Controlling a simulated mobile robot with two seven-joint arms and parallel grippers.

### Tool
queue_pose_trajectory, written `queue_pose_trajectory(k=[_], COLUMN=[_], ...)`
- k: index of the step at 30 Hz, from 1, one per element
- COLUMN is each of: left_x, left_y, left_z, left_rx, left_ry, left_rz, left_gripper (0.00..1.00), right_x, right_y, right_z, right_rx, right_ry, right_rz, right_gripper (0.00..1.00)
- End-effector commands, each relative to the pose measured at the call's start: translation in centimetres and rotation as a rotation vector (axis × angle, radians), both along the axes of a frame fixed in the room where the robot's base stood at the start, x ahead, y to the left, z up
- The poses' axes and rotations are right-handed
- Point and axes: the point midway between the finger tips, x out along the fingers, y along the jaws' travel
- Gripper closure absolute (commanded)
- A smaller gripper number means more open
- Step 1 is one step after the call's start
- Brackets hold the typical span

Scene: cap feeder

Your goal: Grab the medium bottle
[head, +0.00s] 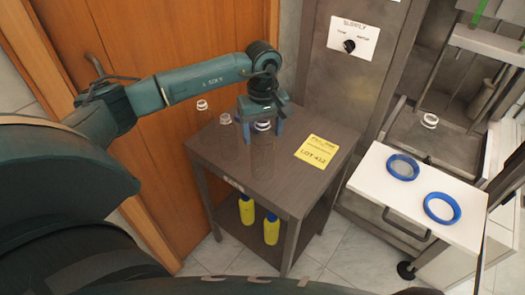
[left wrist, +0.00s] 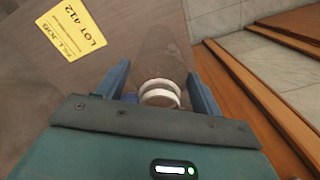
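A clear bottle with a white cap (head: 262,126) stands on the dark brown table (head: 310,185), below my left gripper (head: 262,130). Its see-through body is faint against the tabletop. In the left wrist view its white ringed cap (left wrist: 160,92) lies between the two blue fingers of my left gripper (left wrist: 161,85), with gaps on both sides. The gripper is open around it. Two more white caps, one nearer (head: 225,118) and one farther left (head: 202,104), show at the table's left; their bodies are hardly visible. I cannot tell the bottle sizes apart. My right gripper is out of view.
A yellow label (head: 318,151) lies on the tabletop's right side. To the right, a white surface (head: 400,205) carries two blue rings (head: 403,167). A wooden door (head: 165,130) is close behind my left arm.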

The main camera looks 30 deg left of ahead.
Motion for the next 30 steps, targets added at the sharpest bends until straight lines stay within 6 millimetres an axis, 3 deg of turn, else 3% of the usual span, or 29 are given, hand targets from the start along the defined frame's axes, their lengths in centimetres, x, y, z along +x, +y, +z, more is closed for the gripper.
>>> queue_pose_trajectory(k=[14, 23, 30], left_x=[0.0, 0.1, 0.1], left_y=[0.0, 0.0, 0.0], left_z=[0.0, 0.7, 5.0], left_rx=[0.000, -0.001, 0.000], left_ry=[0.000, -0.003, -0.006], left_rz=[0.000, 0.001, 0.000], left_gripper=[0.72, 0.72, 0.72], right_x=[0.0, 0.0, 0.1], right_y=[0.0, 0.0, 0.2], right_z=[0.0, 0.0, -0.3], right_rx=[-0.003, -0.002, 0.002], right_ry=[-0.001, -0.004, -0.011], right_rz=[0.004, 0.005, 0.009], right_gripper=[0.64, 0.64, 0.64])
